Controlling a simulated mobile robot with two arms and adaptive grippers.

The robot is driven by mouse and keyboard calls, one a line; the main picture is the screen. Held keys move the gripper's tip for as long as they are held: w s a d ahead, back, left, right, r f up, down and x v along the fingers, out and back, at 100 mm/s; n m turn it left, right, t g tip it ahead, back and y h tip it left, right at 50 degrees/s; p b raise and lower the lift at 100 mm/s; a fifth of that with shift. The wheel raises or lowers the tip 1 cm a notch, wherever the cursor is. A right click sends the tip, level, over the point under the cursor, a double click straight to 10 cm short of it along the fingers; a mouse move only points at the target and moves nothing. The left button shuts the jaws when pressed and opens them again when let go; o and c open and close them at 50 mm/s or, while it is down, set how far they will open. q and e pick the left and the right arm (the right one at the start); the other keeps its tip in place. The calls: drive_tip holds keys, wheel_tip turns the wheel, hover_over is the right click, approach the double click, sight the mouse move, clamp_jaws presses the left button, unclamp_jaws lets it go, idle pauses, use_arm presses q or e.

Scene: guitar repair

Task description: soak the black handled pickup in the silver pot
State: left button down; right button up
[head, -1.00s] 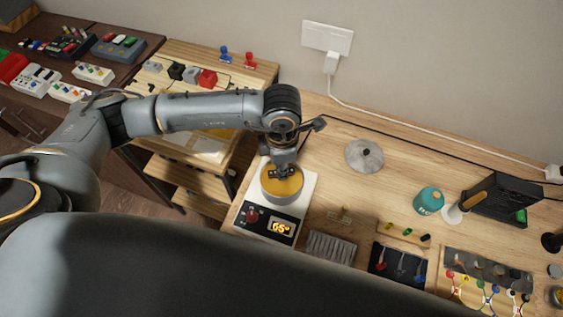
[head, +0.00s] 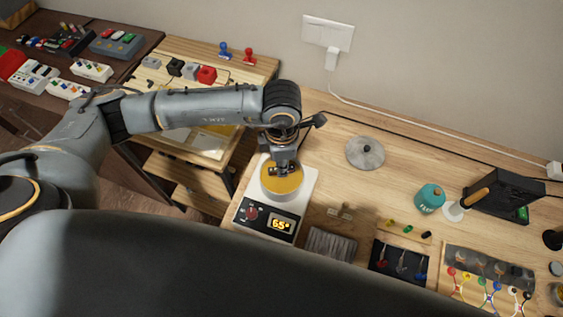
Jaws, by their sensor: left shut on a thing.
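The silver pot (head: 283,199) stands on a white hot plate (head: 306,190) and holds amber liquid. The hot plate's display reads about 65. My left gripper (head: 283,170) points down over the pot, shut on a small dark thing at the liquid, which I take to be the black handled pickup. The jaws hide most of it, and I cannot tell how deep it sits. My right gripper is not in view.
A round grey lid (head: 366,152) lies on the bench right of the pot. A ridged grey block (head: 331,244) and a black tray (head: 385,256) are at the front. Bench around the lid is clear.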

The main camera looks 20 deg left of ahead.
use_arm(q)
drive_tip(key=shift+b, duration=0.35)
idle(0.3)
idle(0.5)
drive_tip(key=shift+f, duration=0.15)
drive_tip(key=shift+f+b, duration=2.95)
drive_tip(key=shift+b, duration=0.35)
idle(3.4)
